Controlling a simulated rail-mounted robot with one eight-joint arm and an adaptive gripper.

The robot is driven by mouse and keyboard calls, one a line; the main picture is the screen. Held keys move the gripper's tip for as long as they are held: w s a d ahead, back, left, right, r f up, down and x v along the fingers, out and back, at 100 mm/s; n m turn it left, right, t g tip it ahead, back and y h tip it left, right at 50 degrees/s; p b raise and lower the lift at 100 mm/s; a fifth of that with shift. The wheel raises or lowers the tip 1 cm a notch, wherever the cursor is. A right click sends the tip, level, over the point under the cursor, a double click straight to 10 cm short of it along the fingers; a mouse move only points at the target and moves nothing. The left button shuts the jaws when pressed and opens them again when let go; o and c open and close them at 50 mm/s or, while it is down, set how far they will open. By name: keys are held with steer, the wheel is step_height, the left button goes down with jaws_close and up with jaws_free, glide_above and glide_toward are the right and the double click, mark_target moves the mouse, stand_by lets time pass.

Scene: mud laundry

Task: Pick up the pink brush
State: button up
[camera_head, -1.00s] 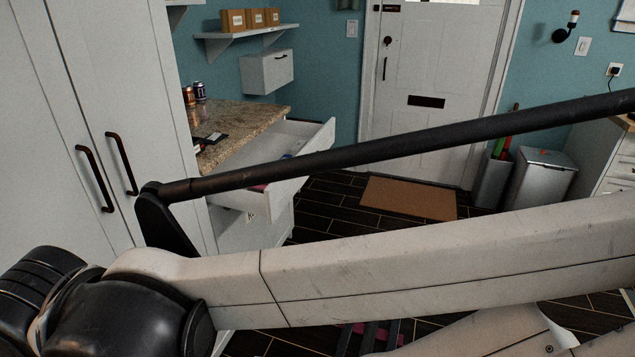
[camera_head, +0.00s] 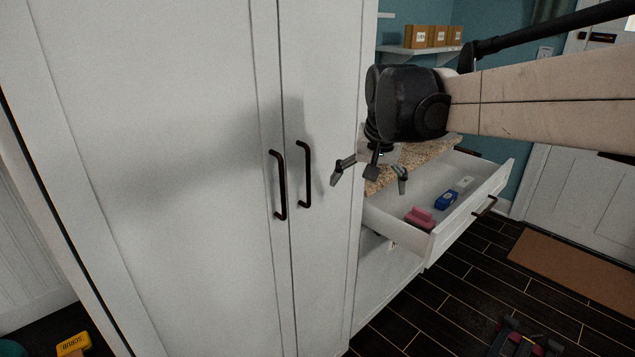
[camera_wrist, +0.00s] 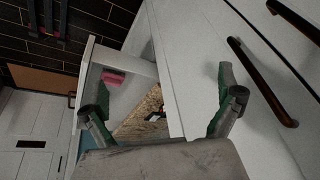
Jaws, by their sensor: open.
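The pink brush (camera_head: 419,217) lies in the near end of the open white drawer (camera_head: 405,237), in the head view. In the wrist view the pink brush (camera_wrist: 114,78) shows inside the drawer too, partly cut off by the drawer's edge. My gripper (camera_head: 369,185) is open and empty. It hangs in front of the tall cabinet's right edge, above and to the left of the drawer, clear of the brush. In the wrist view my gripper's (camera_wrist: 166,104) two fingers are spread wide, with the cabinet face and counter beyond them.
A blue item (camera_head: 446,200) and a small pale item (camera_head: 464,183) lie farther back in the drawer. A tall white cabinet (camera_head: 160,170) with dark handles stands close on the left. The granite counter (camera_head: 425,158) overhangs the drawer's left side.

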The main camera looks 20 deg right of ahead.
steer(key=w+d+m+g, duration=0.1)
steer(key=w+d+m, duration=0.1)
steer(key=w+d, duration=0.5)
steer(key=m+g+y+p, duration=0.1)
steer(key=m+g, duration=0.2)
steer(key=m, duration=0.3)
glide_above(421, 218)
steer(key=w+d, duration=0.1)
steer(key=w, duration=0.1)
steer(key=f, duration=1.5)
steer(key=shift+s+d+f, duration=0.1)
steer(key=shift+s+f, duration=0.15)
step_height(421, 218, down, 8)
steer(key=shift+f+b, duration=0.25)
steer(key=shift+b, duration=0.2)
steer(key=shift+s+a+f+b, duration=0.1)
steer(key=shift+f+b, duration=0.05)
steer(key=shift+f, duration=0.75)
steer(key=shift+s+a+f+b, duration=0.1)
steer(key=shift+s+f, duration=0.05)
steer(key=shift+f, duration=0.7)
steer(key=shift+s+a+f+b, duration=0.1)
steer(key=shift+f+b, duration=0.05)
steer(key=shift+f, duration=0.75)
steer(key=c, duration=1.2)
step_height(421, 218, up, 10)
steer(key=shift+r+p, duration=0.1)
steer(key=shift+p, duration=0.55)
